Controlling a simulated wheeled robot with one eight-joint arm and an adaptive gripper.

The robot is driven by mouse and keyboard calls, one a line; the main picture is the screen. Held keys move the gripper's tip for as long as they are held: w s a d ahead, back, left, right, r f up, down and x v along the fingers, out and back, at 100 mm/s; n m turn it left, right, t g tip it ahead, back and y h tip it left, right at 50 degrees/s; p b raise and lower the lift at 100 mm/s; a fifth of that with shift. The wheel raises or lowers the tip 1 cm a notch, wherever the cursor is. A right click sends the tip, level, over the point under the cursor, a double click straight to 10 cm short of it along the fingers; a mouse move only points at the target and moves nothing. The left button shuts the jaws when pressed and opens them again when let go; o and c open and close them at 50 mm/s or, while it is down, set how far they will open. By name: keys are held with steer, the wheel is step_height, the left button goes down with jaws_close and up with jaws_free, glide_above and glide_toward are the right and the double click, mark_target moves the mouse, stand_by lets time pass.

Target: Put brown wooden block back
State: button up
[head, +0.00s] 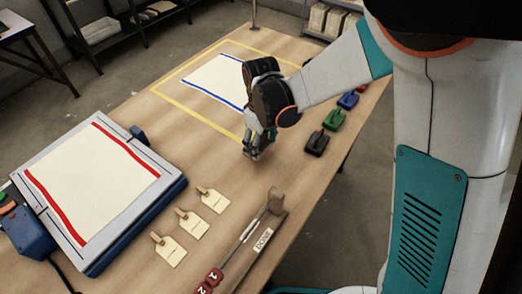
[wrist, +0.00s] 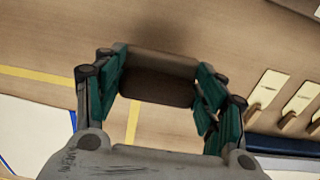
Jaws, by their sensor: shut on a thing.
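My gripper (head: 256,147) is over the table, between the yellow-taped rectangle and the row of tags. In the wrist view, its two green fingers (wrist: 161,72) are shut on the brown wooden block (wrist: 155,78), one at each end. A dark shadow lies on the table beyond the block. In the head view the block is mostly hidden by the gripper, and I cannot tell whether it touches the table.
A white cloth with blue edges (head: 214,80) lies inside the yellow tape (head: 171,98). A cloth with red edges (head: 92,178) lies on a blue-sided board (head: 172,192) at left. Several tags with wooden pegs (head: 212,200), a "DONE" holder (head: 262,240) and coloured clips (head: 334,119) stand nearby.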

mark_target(261, 147)
steer(key=shift+f+b, duration=0.65)
steer(key=shift+f, duration=1.25)
steer(key=shift+f, duration=0.2)
steer(key=o, duration=1.2)
steer(key=shift+r, duration=0.15)
step_height(261, 147, up, 12)
steer(key=p, duration=0.4)
steer(key=shift+r, duration=0.1)
